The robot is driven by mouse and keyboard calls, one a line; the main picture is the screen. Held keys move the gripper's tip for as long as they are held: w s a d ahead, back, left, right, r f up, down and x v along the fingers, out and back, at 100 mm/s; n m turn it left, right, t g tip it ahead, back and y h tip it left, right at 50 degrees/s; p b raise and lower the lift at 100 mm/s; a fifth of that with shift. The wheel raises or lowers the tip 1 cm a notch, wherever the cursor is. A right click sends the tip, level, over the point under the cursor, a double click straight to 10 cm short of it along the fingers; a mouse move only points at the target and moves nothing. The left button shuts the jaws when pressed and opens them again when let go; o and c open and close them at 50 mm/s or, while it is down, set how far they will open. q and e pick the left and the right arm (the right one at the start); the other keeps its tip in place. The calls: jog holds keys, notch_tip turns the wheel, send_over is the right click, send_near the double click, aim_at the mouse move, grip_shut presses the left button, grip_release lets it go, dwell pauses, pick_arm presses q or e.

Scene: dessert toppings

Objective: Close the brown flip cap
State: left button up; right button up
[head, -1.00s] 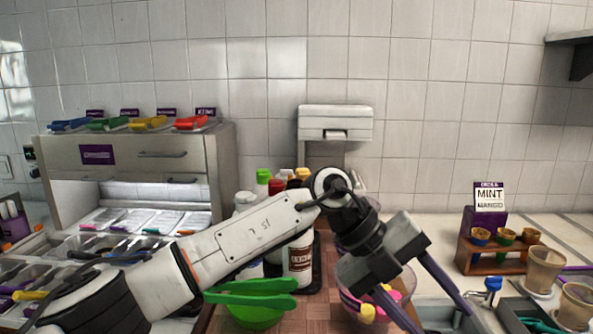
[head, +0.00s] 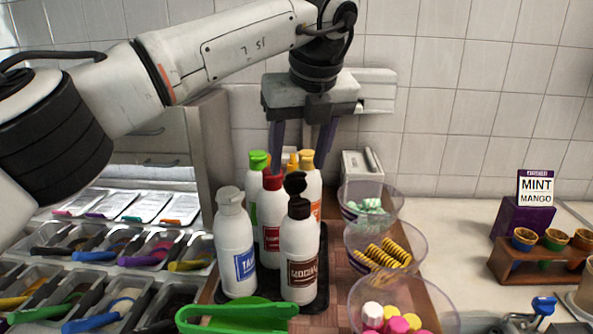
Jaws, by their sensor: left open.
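The mocha bottle (head: 300,250) is white with a brown label and stands upright at the front of a group of bottles. Its dark brown flip cap (head: 297,200) has the lid tilted up, so it looks open. My left gripper (head: 299,160) is open and points down above the bottle group. Its two purple fingers are spread over the rear bottles, above and apparently behind the brown cap, touching nothing that I can make out. My right gripper is not in view.
A white bottle with a blue label (head: 235,250) stands left of the mocha bottle. Red-, green- and orange-capped bottles crowd behind on a dark tray. Clear bowls (head: 405,300) of sweets stand to the right. Green tongs (head: 235,317) lie in front. Topping bins fill the left.

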aim_at(297, 171)
pick_arm(q)
jog(key=shift+x, duration=2.15)
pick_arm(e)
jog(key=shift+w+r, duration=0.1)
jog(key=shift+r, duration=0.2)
pick_arm(q)
jog(key=shift+d, duration=0.1)
